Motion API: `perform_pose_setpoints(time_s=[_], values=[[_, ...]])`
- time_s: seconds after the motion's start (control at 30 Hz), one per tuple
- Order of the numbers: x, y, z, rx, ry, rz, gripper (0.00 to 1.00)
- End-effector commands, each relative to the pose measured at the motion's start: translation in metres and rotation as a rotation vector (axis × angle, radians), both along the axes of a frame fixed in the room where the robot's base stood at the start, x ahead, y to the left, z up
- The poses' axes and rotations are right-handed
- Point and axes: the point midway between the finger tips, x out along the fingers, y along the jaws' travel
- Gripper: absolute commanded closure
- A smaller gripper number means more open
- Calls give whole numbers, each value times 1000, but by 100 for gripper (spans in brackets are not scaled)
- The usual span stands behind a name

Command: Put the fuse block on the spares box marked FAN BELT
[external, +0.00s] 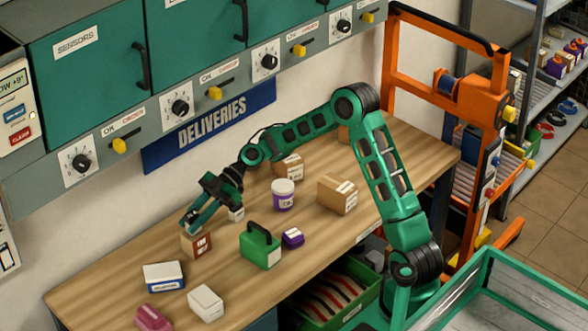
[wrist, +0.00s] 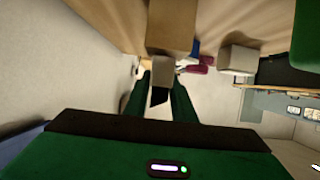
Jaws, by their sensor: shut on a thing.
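My gripper (external: 189,224) is shut on a small grey-beige block with a dark part, which I take for the fuse block (wrist: 162,73). It shows between the fingertips in the wrist view; in the external view it is hard to make out. A brown box with a dark red label (external: 197,244) is at the fingertips in the external view. A brown box (wrist: 170,26) is just beyond the block in the wrist view; I cannot tell whether they touch. Other brown boxes stand behind (external: 289,165) and at right (external: 338,194). No FAN BELT marking is legible.
A green case (external: 260,250), a purple item (external: 292,238) and a white tub with a purple band (external: 283,194) stand right of the gripper. A blue-white box (external: 163,277), a white carton (external: 206,303) and a pink item (external: 152,318) lie nearer the front. Cabinets overhang the back.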

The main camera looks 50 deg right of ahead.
Motion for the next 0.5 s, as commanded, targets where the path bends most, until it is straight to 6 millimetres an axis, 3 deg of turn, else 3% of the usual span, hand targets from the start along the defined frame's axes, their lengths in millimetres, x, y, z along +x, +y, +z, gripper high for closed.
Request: perform_pose_setpoints(time_s=[0.37, 0.4, 0.43, 0.5], values=[[0, 1, -5, 1, -1, 2, 100], [0, 1, -5, 1, -1, 2, 67], [0, 1, -5, 1, -1, 2, 60], [0, 1, -5, 1, -2, 1, 58]])
